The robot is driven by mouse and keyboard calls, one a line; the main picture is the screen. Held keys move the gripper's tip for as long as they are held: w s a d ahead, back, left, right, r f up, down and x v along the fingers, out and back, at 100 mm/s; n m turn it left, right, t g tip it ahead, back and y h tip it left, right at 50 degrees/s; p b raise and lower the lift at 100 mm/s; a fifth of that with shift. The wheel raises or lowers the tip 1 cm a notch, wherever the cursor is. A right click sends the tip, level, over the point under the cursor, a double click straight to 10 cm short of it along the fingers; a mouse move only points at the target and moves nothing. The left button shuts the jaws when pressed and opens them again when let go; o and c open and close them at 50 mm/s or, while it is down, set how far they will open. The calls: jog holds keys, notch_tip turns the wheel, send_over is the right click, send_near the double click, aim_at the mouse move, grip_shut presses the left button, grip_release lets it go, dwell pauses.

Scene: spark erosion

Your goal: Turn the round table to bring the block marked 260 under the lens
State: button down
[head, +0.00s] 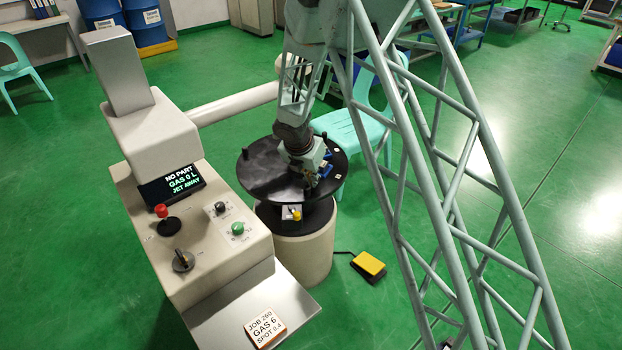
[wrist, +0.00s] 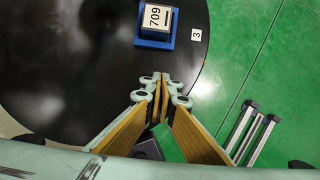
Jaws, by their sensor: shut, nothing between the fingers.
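The round table (head: 258,178) is a black disc on a pale drum. It also shows in the wrist view (wrist: 75,70). There a white-topped block (wrist: 155,18) sits in a blue holder (wrist: 153,43) near the rim; its sideways mark seems to read 709. A tag (wrist: 196,35) marked 3 lies beside it. My gripper (wrist: 161,97) is shut and empty over the table's edge, apart from that block. In the head view my gripper (head: 309,187) is at the disc's right front and partly covers blue parts there. I make out neither a block marked 260 nor the lens.
A console left of the table has a display (head: 172,186) reading NO PART, GAS 0 L, JET AWAY. A card (head: 265,329) reads JOB 260, GAS 6, SPOT 0.4. Dark upright pegs (head: 245,154) stand at the disc's rim. A yellow pedal (head: 369,264) and a pale green chair (head: 350,125) stand nearby.

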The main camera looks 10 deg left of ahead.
jog(key=shift+w+d+f, duration=0.2)
jog(key=shift+w+f, duration=0.1)
jog(key=shift+w, duration=0.25)
jog(key=shift+w+d+f, duration=0.15)
jog(key=shift+w+f, duration=0.1)
jog(key=shift+w, duration=0.25)
jog(key=shift+w+d, duration=0.2)
jog(key=shift+w, duration=0.35)
jog(key=shift+w+d, duration=0.15)
jog(key=shift+w, duration=0.35)
